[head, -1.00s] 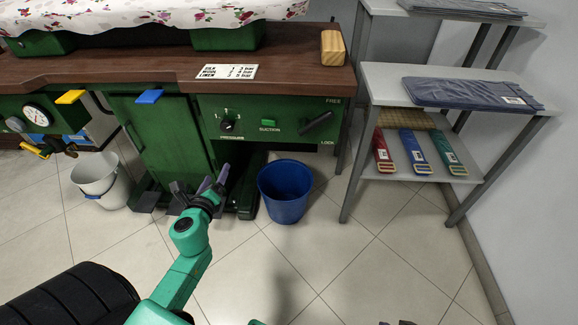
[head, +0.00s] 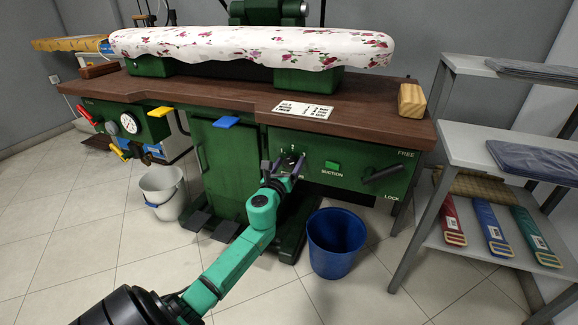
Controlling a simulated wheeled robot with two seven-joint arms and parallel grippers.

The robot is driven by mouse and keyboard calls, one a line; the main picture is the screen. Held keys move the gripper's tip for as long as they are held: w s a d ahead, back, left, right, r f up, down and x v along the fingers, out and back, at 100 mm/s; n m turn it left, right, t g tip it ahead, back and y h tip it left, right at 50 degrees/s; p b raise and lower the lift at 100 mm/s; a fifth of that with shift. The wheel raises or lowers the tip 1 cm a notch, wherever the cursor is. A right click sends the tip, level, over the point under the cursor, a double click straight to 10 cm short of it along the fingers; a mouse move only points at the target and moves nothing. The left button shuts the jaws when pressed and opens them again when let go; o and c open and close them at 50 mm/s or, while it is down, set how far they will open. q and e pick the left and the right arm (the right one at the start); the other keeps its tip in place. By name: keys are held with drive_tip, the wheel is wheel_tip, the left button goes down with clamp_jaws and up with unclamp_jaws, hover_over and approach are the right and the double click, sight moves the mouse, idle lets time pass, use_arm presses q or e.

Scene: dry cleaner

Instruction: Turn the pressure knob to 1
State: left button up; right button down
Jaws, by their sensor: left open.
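The pressure knob (head: 289,158) is a small black knob on the green front panel (head: 345,153), below the wooden table edge. Number marks show above it; its exact pointing is too small and covered to tell. My left gripper (head: 283,170) is raised in front of the knob with its fingers apart, one on the left and one on the right of it in the picture. I cannot tell whether the fingers touch the knob. The "PRESSURE" label is mostly hidden by the gripper. My right gripper does not show.
A green suction button (head: 332,165) and a black lever (head: 383,173) sit right of the knob. A blue bucket (head: 336,243) stands below on the floor, right of my arm. A grey shelf (head: 440,238) with folded items is at the right.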

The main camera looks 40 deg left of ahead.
use_arm(q)
clamp_jaws()
